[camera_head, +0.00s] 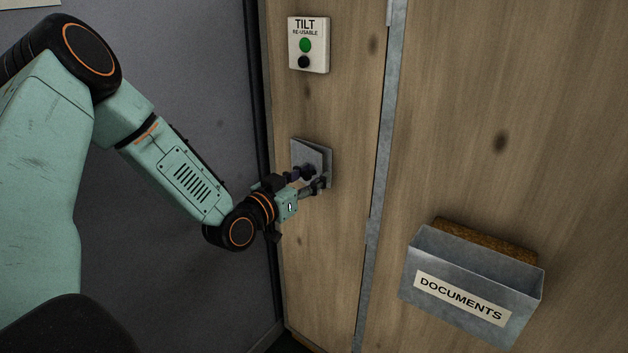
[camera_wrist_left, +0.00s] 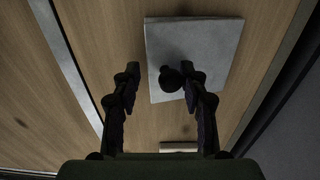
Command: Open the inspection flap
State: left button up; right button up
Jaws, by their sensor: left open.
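The inspection flap (camera_head: 311,153) is a small grey metal plate on the wooden wall, below the tilt indicator. It also shows in the left wrist view (camera_wrist_left: 208,37), with a dark round knob (camera_wrist_left: 171,79) near its edge. My left gripper (camera_head: 314,180) is at the flap's lower part and hides some of it. In the left wrist view its two fingers (camera_wrist_left: 164,78) are apart, with the knob between them, closer to the right finger. I cannot tell whether a finger touches the knob, or whether the flap stands slightly ajar. My right gripper is not in view.
A white tilt indicator (camera_head: 309,46) with a green and a black dot is above the flap. A grey metal documents box (camera_head: 424,269) hangs at the lower right. A metal strip (camera_head: 383,150) runs down the wood between them. A dark grey wall (camera_head: 190,60) is at left.

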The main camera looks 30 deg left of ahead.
pick_arm(q)
jog(key=shift+s+a, duration=0.1)
jog(key=shift+f, duration=0.2)
jog(key=shift+c, duration=1.4)
jog(key=f, duration=0.1)
jog(key=n+g, duration=0.1)
jog(key=s+d+f, duration=0.1)
jog(key=shift+f+g, duration=0.3)
jog(key=shift+f, duration=0.05)
jog(key=c, duration=0.4)
jog(key=shift+w+y, duration=0.1)
jog(key=shift+y, duration=0.3)
jog(key=shift+c, duration=1)
jog(key=shift+w+d, duration=0.1)
jog(key=shift+d, duration=0.15)
grip_shut()
jog(key=shift+y, duration=0.3)
